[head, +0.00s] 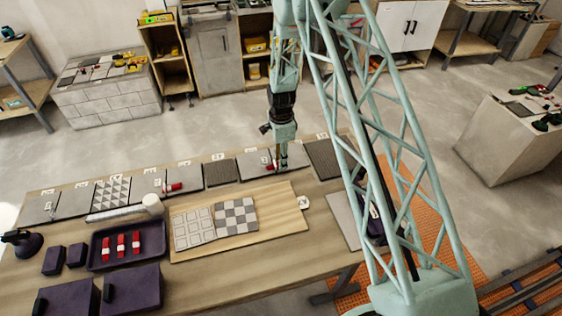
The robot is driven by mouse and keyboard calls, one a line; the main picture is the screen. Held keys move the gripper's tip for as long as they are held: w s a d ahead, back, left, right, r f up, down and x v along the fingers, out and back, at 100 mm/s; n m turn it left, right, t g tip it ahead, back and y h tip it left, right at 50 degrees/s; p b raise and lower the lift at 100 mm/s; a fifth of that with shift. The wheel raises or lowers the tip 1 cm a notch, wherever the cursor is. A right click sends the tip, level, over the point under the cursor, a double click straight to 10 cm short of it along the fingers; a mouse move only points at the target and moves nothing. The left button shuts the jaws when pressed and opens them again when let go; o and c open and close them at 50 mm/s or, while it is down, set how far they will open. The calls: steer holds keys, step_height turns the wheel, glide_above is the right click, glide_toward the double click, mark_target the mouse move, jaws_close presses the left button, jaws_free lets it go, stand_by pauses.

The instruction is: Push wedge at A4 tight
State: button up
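A row of grey and patterned tiles lies along the far edge of the wooden table, with small white labels too small to read, so I cannot tell which spot is A4. A red wedge (268,164) is at a light grey tile (250,168). My gripper (282,167) points down just right of this wedge and partly covers the area. Whether they touch, and whether the fingers are open or shut, is too small to tell. Another red wedge (173,187) lies at a grey tile further left. How tightly either wedge sits cannot be seen.
A dark tray (95,262) holds three red-and-white wedges (121,243). A wooden board (275,222) carries two tile panels. A white roll-ended tool (152,204) lies behind the tray. Dark boxes (130,292) stand at the front left. My lattice arm hides the table's right part.

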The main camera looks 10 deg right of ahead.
step_height(320, 180, up, 11)
steer(key=shift+r, duration=0.15)
stand_by(0.7)
stand_by(0.6)
steer(key=s+r+n+t+b, duration=0.1)
steer(key=s+r+n, duration=0.2)
steer(key=s+r, duration=0.6)
steer(key=s+r+n+b, duration=0.25)
steer(key=s+r, duration=0.25)
steer(key=r, duration=0.8)
steer(key=s+r+n+t+b, duration=0.1)
steer(key=s+r+n, duration=0.2)
steer(key=s+r, duration=0.55)
steer(key=s+r+n+t+b, duration=0.1)
steer(key=s+r+n, duration=0.3)
steer(key=s, duration=1.1)
steer(key=s+d+r+n+t+b, duration=0.1)
steer(key=s+r+n+b, duration=0.2)
steer(key=s, duration=1.3)
steer(key=shift+r+n, duration=0.8)
steer(key=shift+n, duration=0.25)
steer(key=shift+w, duration=0.1)
